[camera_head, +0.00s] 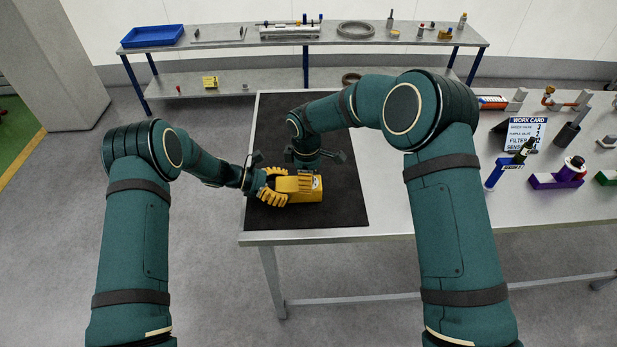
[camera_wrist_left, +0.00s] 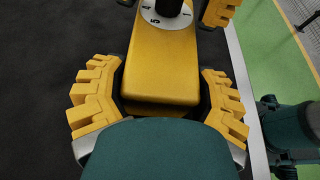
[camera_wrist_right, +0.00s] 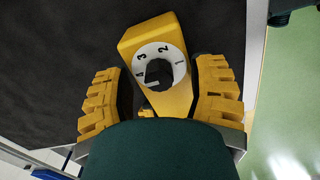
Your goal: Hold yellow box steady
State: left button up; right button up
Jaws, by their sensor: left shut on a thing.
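The yellow box (camera_head: 308,194) lies on the black mat (camera_head: 342,211) near the table's left end. It has a white numbered dial (camera_wrist_right: 172,52) with a dark knob (camera_wrist_right: 158,73). My left gripper (camera_head: 286,189) is shut on the box at its left end; the left wrist view shows its yellow fingers on both sides of the box (camera_wrist_left: 160,62). My right gripper (camera_wrist_right: 160,96) is open over the dial end, its fingers spread either side of the knob with gaps showing.
A rear bench holds a blue tray (camera_head: 152,36) and a ring (camera_head: 355,30). The mat around the box is mostly clear.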

jog(key=shift+r, duration=0.1)
notch_tip(320, 180, up, 12)
jog(key=shift+a, duration=0.15)
dwell(0.5)
pick_arm(q)
jog(key=o, duration=1.4)
jog(key=shift+c, duration=0.2)
